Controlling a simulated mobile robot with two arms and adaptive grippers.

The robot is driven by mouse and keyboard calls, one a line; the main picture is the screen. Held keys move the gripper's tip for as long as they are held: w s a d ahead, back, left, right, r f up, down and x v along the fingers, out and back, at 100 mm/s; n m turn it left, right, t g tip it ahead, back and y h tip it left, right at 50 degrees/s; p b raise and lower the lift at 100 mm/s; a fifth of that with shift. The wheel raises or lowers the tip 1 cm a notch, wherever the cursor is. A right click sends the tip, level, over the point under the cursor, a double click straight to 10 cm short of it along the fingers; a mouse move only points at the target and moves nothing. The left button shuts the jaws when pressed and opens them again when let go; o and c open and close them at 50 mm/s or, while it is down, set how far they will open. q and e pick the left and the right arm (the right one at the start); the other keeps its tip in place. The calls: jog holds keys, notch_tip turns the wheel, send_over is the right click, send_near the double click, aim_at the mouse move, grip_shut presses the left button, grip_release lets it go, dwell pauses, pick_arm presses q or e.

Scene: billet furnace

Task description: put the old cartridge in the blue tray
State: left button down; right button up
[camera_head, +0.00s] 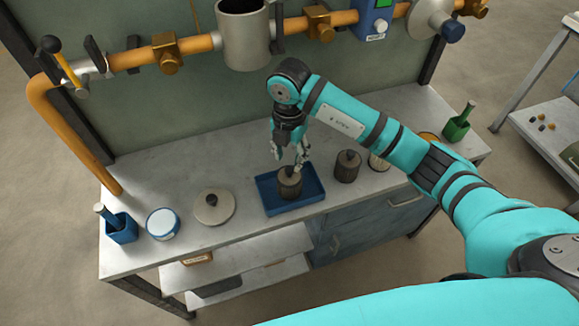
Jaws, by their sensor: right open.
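The blue tray (311,196) lies on the grey workbench near its middle. A dark brown cylindrical cartridge (290,185) with a knob on top stands upright in the tray; it looks like the old cartridge. My right gripper (291,161) is open just above this cartridge, with its fingers pointing down around or close to the knob. I cannot tell whether they touch it. A similar brown cartridge (347,167) stands on the bench right of the tray. My left gripper is not in view.
A round lid with a knob (213,207), a white-and-blue tin (162,223) and a blue holder (121,229) stand left of the tray. A paler cylinder (378,162) and a green container (457,128) stand right. An orange pipe with a grey housing (243,38) runs behind.

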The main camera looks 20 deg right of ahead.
notch_tip(320, 180, up, 6)
jog(key=shift+r+b, duration=0.2)
jog(key=shift+b, duration=0.2)
